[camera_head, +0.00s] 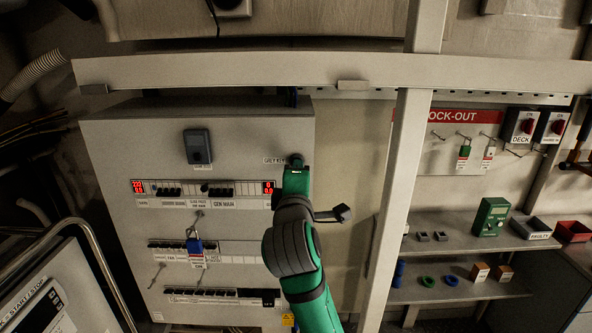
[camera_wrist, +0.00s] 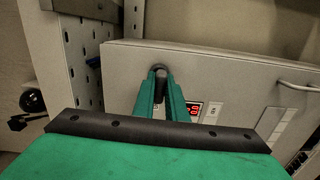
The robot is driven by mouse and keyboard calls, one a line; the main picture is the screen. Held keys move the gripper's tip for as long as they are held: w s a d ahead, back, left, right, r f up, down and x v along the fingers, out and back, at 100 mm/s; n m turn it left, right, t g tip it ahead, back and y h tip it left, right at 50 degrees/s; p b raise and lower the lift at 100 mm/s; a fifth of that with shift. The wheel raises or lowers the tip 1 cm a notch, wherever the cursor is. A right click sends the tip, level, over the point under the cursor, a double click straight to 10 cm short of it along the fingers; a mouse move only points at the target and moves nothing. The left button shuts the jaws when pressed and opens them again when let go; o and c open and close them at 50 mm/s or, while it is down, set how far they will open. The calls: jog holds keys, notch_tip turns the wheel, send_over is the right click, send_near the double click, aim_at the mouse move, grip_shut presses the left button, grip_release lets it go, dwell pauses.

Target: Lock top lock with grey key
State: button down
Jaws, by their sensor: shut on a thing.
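My gripper (camera_wrist: 161,88) is at the upper right of the grey cabinet door, its two green fingers close together. They are shut on a small dark grey rounded piece (camera_wrist: 160,69), which looks like the grey key. In the head view, my gripper (camera_head: 296,170) reaches up to the same spot, and a dark round part (camera_head: 295,159) shows just above its tips, beside a small label. This is where the top lock appears to be. The fingers hide most of the key and the lock, so I cannot tell how far in or how turned the key is.
The grey cabinet (camera_head: 120,140) carries breaker rows, red displays and a blue padlock (camera_head: 195,246). A metal post (camera_head: 400,180) stands right of my arm, with a horizontal beam (camera_head: 250,70) above. Lock-out padlocks (camera_head: 464,150) and shelves (camera_head: 450,246) with small items are farther right.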

jog(key=shift+s+d, duration=0.1)
jog(key=shift+w, duration=0.35)
dwell(0.3)
jog(key=c, duration=1.7)
grip_release()
jog(key=shift+w, duration=0.1)
jog(key=shift+o, duration=0.6)
jog(key=shift+a, duration=0.25)
jog(key=o, duration=0.4)
jog(key=shift+d, duration=0.35)
jog(key=shift+s+a, duration=0.2)
